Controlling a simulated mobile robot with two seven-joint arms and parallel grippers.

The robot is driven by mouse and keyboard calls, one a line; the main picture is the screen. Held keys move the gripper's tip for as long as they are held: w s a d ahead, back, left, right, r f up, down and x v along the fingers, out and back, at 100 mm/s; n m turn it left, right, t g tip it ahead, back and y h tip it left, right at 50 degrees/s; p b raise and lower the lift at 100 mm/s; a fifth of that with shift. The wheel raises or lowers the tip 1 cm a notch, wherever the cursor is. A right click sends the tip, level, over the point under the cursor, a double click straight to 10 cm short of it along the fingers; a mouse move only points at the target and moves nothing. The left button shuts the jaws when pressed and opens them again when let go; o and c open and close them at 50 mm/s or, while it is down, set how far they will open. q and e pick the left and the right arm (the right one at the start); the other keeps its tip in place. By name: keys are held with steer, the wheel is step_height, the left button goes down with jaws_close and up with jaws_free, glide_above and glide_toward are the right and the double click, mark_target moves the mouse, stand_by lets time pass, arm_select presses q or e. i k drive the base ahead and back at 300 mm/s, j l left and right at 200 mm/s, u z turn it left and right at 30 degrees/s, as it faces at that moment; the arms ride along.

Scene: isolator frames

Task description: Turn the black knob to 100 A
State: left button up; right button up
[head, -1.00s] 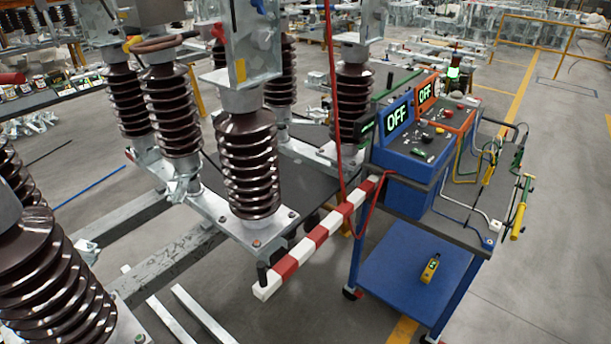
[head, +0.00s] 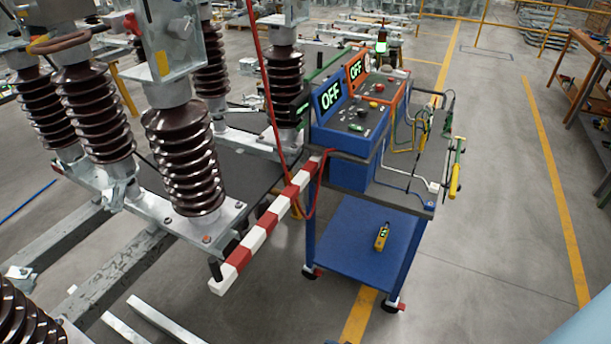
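A blue control box (head: 342,141) stands on the cart, and its tilted screen (head: 331,95) reads OFF. Its dark sloping panel (head: 345,121) carries small knobs and a green part (head: 355,127). These are too small to tell which is the black knob or where it points. An orange control box (head: 386,91) stands just behind, and its screen (head: 356,70) also reads OFF. It has a red knob or button (head: 377,87). Neither of my grippers is in view.
The blue cart's lower shelf (head: 345,240) holds a yellow handheld device (head: 381,237). Cables and a yellow-handled tool (head: 455,180) hang at its right side. A red-white barrier bar (head: 262,230) and brown insulators (head: 185,160) stand left. The floor (head: 500,190) right of the cart is clear.

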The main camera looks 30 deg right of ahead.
mark_target(362, 113)
steer(key=z, duration=1.3)
steer(key=i+l+u, duration=0.1)
steer(key=u, duration=0.35)
steer(key=i+l+u, duration=0.1)
steer(key=u, duration=0.3)
steer(key=i+l+u, duration=0.15)
steer(key=l, duration=0.2)
steer(key=i+l+u, duration=0.15)
steer(key=l, duration=0.2)
steer(key=l+u, duration=0.2)
steer(key=l, duration=0.15)
steer(key=i, duration=0.05)
